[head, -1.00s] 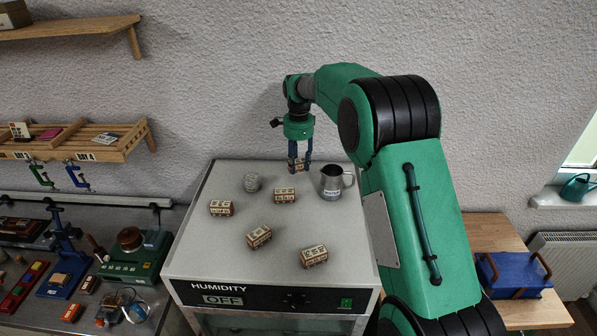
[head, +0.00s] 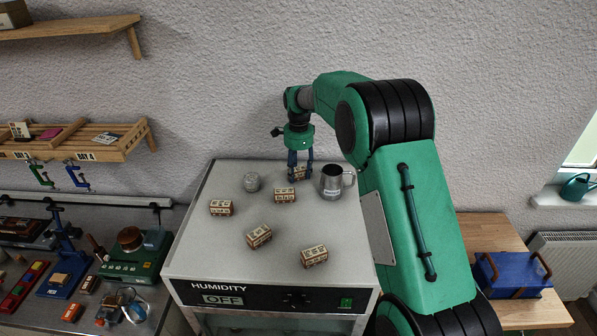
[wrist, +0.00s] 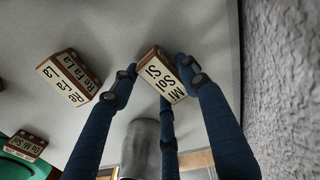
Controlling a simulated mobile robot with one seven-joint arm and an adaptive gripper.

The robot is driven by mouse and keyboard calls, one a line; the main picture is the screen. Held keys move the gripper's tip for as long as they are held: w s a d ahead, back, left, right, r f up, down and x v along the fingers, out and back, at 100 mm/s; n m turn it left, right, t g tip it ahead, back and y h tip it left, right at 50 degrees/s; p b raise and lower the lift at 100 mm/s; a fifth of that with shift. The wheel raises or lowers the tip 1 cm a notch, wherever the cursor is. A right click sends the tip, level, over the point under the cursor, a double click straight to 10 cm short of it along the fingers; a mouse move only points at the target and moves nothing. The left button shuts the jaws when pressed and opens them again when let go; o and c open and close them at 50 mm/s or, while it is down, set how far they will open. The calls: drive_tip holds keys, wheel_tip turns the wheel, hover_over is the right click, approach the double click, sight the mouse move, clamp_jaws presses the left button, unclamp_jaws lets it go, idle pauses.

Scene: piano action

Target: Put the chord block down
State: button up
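The chord block (head: 299,174), a small brown block with a pale top lettered "Mi Sol Si", is at the back of the humidity cabinet's top, left of the metal jug. It also shows between my fingers in the wrist view (wrist: 162,78). My gripper (head: 301,168) points down around it; its blue fingers (wrist: 157,82) stand on either side with narrow gaps to the block, so it looks open. The block appears to rest on the cabinet top (head: 225,260); its underside is hidden.
The metal jug (head: 332,182) stands close right of my gripper. Another chord block (head: 284,195) lies just in front, with several more farther left and forward. The wall (head: 230,100) is close behind.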

sight(299, 170)
drive_tip(key=shift+r, duration=0.1)
idle(0.3)
wheel_tip(299, 170, up, 12)
drive_tip(key=shift+r, duration=0.1)
idle(0.6)
idle(0.7)
